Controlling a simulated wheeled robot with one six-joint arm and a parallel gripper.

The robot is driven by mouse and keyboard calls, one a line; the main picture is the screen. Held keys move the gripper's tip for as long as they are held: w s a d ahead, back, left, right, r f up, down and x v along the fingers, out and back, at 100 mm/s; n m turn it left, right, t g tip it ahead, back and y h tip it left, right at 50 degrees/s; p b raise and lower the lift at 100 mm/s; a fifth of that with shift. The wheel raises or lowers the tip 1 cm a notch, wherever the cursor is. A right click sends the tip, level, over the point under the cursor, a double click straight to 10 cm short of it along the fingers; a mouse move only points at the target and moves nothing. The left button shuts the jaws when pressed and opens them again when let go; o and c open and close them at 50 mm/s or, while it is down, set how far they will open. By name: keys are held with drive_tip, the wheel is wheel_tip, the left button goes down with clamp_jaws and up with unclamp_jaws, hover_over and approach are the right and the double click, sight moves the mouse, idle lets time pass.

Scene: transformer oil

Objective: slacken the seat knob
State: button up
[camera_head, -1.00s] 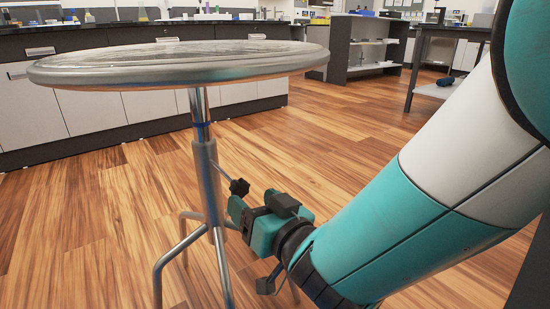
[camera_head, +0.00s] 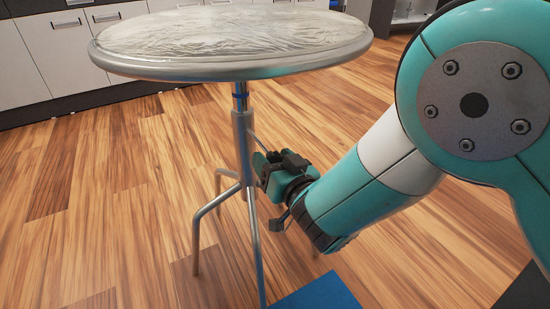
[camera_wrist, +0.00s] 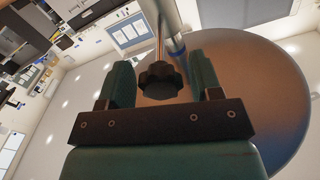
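The stool has a round, silvery, crinkled seat (camera_head: 230,38) on a grey metal post (camera_head: 243,135) with splayed legs. In the wrist view the black lobed seat knob (camera_wrist: 160,80) sits on a thin rod beside the post (camera_wrist: 170,20), below the seat's underside (camera_wrist: 255,85). My gripper (camera_head: 264,164) is at the right of the post in the head view, where it hides the knob. In the wrist view my gripper (camera_wrist: 161,78) is open, with one teal finger on each side of the knob. Gaps show between the knob and both fingers.
White cabinets (camera_head: 50,50) stand behind the stool. A blue flat-looking thing (camera_head: 318,292) is at the bottom edge, right of the stool's front leg. Wood floor (camera_head: 110,180) lies open left of the stool.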

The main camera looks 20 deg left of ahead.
drive_tip(key=c, duration=0.7)
drive_tip(key=shift+o, duration=0.2)
drive_tip(key=shift+n, duration=0.4)
drive_tip(key=n+p, duration=0.1)
drive_tip(key=n, duration=0.3)
drive_tip(key=shift+n, duration=0.4)
drive_tip(key=n+p, duration=0.2)
drive_tip(key=n, duration=0.3)
drive_tip(key=shift+r, duration=0.1)
drive_tip(key=n+p, duration=0.2)
drive_tip(key=n, duration=0.4)
drive_tip(key=shift+n, duration=0.4)
drive_tip(key=n+p, duration=0.2)
drive_tip(key=n, duration=0.2)
drive_tip(key=shift+n+p, duration=0.65)
drive_tip(key=shift+n, duration=0.55)
